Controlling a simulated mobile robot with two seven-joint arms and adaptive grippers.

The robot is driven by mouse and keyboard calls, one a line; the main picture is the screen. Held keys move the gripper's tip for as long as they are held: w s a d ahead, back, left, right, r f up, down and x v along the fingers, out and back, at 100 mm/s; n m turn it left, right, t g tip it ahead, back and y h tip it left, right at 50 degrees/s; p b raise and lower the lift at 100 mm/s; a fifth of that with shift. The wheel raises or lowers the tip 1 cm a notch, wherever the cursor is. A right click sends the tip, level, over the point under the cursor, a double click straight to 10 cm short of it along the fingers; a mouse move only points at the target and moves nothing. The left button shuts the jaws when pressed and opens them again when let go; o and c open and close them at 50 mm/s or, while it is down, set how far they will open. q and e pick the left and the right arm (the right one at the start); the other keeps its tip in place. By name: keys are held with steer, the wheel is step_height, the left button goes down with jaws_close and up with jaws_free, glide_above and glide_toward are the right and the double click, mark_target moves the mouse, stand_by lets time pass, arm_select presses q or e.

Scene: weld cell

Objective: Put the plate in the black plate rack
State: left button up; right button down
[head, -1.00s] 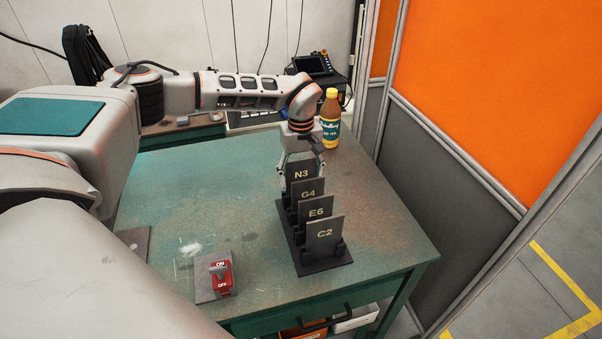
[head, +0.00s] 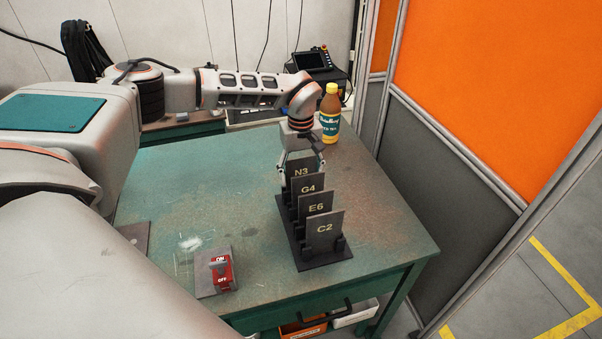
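The black plate rack (head: 327,262) stands on the green table and holds several dark plates in a row, labelled C2 (head: 324,232), E6 (head: 316,209) and G4 (head: 308,190). The plate N3 (head: 301,172) is rearmost, upright, in line with them and at about the height the row suggests. Its lower part is hidden behind G4. My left gripper (head: 303,170) points down from behind, its fingers at the two side edges of N3; it looks shut on this plate. My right gripper is not in view.
A bottle with a yellow cap (head: 330,114) stands close behind my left wrist. A red ON/OFF switch (head: 221,271) is on the table left of the rack. The table (head: 385,225) is clear right of the rack. An orange and grey partition (head: 495,95) stands beyond its right edge.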

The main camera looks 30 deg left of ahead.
arm_select(q)
steer(key=shift+f, duration=0.1)
steer(key=o, duration=1.8)
steer(key=shift+f, duration=0.1)
step_height(320, 180, up, 12)
steer(key=shift+r, duration=0.1)
